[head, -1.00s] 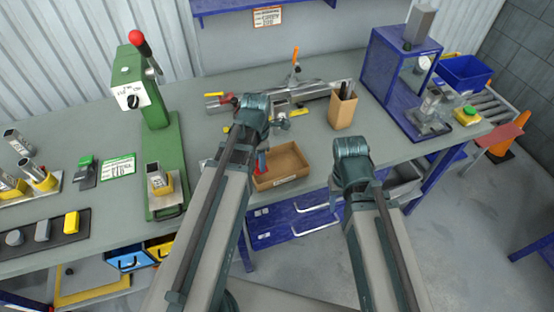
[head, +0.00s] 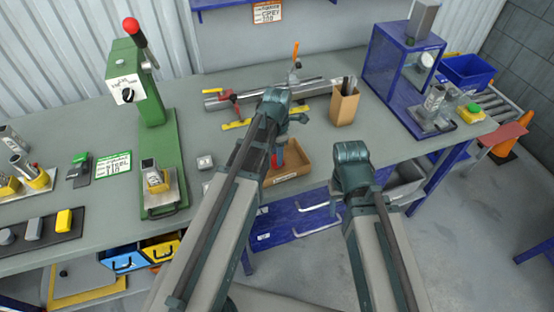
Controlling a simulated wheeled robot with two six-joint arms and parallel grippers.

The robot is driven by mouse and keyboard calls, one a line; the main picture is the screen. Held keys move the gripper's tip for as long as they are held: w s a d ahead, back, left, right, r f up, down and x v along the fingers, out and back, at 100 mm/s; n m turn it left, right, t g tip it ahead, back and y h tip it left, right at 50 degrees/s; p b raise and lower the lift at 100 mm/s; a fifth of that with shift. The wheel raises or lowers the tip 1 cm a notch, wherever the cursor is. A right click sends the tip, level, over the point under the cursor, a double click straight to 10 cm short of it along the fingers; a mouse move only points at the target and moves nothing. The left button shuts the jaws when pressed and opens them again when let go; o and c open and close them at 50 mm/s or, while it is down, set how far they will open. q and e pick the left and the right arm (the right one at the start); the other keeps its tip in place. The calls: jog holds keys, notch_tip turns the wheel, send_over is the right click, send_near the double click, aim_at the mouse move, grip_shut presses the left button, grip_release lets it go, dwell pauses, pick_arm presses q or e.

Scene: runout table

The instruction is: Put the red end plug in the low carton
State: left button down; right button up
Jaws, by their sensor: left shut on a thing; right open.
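The low carton (head: 297,169) is an open brown tray near the front edge of the table. My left gripper (head: 279,149) points down over the left part of the carton, largely hidden behind its own arm. It is shut on a small red piece, which I take to be the red end plug (head: 274,160); only a sliver shows beside the arm. I cannot tell whether the plug touches the carton floor. My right gripper (head: 347,180) is to the right of the carton, mostly hidden by its wrist; it is open and apart from the carton.
A tall brown box (head: 344,107) stands behind the carton. A metal bar with red and yellow clamps (head: 229,95) lies at the back. A blue frame (head: 405,75) stands right.

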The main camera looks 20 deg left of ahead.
pick_arm(q)
jog(key=shift+f, duration=0.15)
jog(key=shift+f, duration=0.15)
jog(key=c, duration=0.5)
grip_release()
